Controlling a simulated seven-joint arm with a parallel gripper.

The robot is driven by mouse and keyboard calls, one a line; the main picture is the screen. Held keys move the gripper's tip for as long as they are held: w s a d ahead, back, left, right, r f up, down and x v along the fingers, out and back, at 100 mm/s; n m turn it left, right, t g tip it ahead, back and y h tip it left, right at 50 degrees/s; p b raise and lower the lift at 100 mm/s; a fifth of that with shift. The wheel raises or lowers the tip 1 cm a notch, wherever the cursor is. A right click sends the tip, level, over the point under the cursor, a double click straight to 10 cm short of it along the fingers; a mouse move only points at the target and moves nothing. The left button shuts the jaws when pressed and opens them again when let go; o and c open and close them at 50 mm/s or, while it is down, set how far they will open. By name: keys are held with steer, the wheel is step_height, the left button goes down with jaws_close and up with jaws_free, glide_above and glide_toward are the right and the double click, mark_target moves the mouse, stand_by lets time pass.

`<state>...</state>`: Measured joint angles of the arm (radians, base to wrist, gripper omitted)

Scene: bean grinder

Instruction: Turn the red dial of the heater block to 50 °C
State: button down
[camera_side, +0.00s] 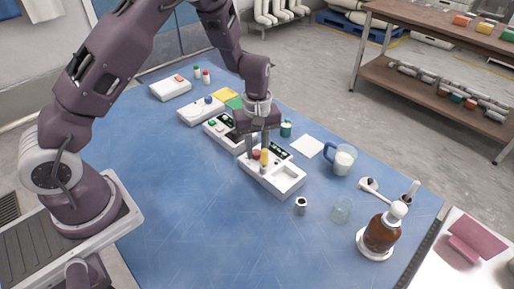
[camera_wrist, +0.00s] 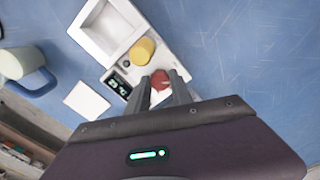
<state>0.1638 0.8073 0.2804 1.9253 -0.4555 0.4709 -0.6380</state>
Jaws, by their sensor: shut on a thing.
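The heater block is a white device (camera_side: 287,178) with a shallow square well, which also shows in the wrist view (camera_wrist: 108,28). It carries a red dial (camera_wrist: 159,79), a yellow knob or cap (camera_wrist: 142,50) and a small dark display (camera_wrist: 118,84) with pale green characters, perhaps 25 °C. In the side view the red dial (camera_side: 256,154) is partly covered by a finger. My gripper (camera_side: 257,152) points down over the block. In the wrist view its two fingers (camera_wrist: 160,82) are closed around the red dial, one on each side.
Other white devices (camera_side: 200,110) stand in a row behind the block. A milk jug (camera_side: 344,161), a glass beaker (camera_side: 342,209), a small metal cup (camera_side: 300,205) and a brown pump bottle (camera_side: 382,232) stand to the right. A white card (camera_side: 307,146) lies behind. The front-left table is clear.

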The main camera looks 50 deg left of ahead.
steer(key=m, duration=0.5)
steer(key=shift+m, duration=2.4)
steer(key=shift+a, duration=0.1)
steer(key=c, duration=1.1)
jaws_free()
